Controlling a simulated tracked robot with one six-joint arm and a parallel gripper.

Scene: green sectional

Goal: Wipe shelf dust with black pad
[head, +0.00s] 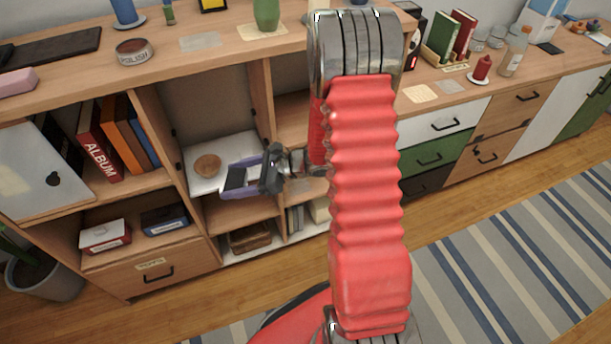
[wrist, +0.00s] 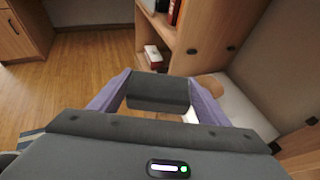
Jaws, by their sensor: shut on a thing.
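My gripper (head: 243,181) has purple fingers and is shut on a black pad (head: 235,178), in front of the open middle compartment in the head view. In the wrist view the pad (wrist: 158,92) sits between the purple fingers. A white shelf (head: 222,149) forms the floor of that compartment. A round brown patch (head: 207,166) lies on the shelf, left of the pad and apart from it in the picture. The wrist view shows the shelf (wrist: 246,105) to the right of the pad, with part of the brown patch (wrist: 209,86). I cannot tell whether the pad touches the shelf.
Upright dividers flank the compartment. Books (head: 110,142) stand in the left one, with a red-and-white box (head: 105,236) below. A wicker basket (head: 250,238) sits beneath the shelf. A polish tin (head: 134,51) and a green vase (head: 267,15) stand on top.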

